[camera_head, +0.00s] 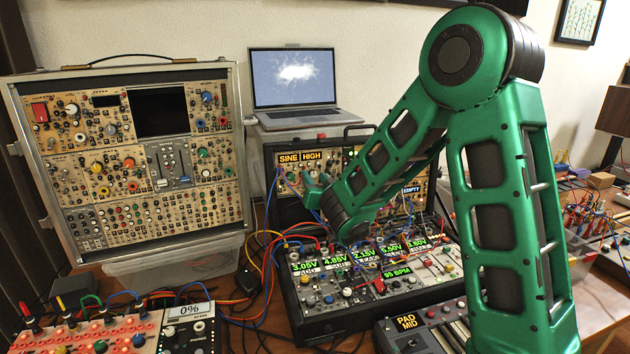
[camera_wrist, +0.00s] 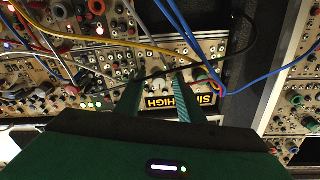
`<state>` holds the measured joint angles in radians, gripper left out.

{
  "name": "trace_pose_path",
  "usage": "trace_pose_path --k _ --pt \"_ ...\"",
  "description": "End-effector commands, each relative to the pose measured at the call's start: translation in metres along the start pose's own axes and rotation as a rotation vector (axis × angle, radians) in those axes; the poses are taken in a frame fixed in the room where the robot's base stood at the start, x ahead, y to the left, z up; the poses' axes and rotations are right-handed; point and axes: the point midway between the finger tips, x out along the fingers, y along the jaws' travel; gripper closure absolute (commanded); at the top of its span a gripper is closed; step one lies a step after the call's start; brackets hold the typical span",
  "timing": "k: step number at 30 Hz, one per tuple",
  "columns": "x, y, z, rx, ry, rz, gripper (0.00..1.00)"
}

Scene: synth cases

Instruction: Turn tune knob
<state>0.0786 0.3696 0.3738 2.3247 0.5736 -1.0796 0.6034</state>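The synth module with the "SINE HIGH" display (camera_head: 300,158) stands upright in the case in front of the laptop. Its display (camera_wrist: 180,100) is upside down in the wrist view and partly covered by a finger. My gripper (camera_wrist: 158,78) is open, its two green fingers apart over this module's panel. Small knobs and jacks show between and around the fingertips. No label reading "tune" is legible, so I cannot tell which one is the tune knob. In the head view my gripper (camera_head: 317,190) is small and partly hidden, close to the module's front.
Yellow, blue and black cables (camera_wrist: 110,42) cross the panel by the fingertips. A lower case with voltage displays (camera_head: 365,255) lies below my arm. A large upright synth case (camera_head: 150,150) stands at left, a laptop (camera_head: 292,80) behind. A keyboard (camera_head: 430,335) is in front.

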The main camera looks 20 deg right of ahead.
Motion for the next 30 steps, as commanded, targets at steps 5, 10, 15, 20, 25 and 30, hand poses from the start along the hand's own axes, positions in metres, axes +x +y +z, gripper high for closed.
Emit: trace_pose_path --k 5,10,15,20,25,30 --pt "-0.0002 0.0012 -0.0005 0.000 0.001 0.001 0.65" --pt "-0.0002 0.0013 -0.0005 -0.001 0.000 0.002 1.00" --pt "-0.0002 0.0015 -0.0004 -0.004 0.000 0.002 1.00" --pt "-0.0003 0.0021 -0.0005 -0.036 -0.001 0.000 1.00" --pt "-0.0005 0.0025 -0.0006 -0.119 -0.004 -0.008 1.00" --pt "-0.0007 0.0032 -0.0001 -0.235 -0.009 -0.020 1.00"
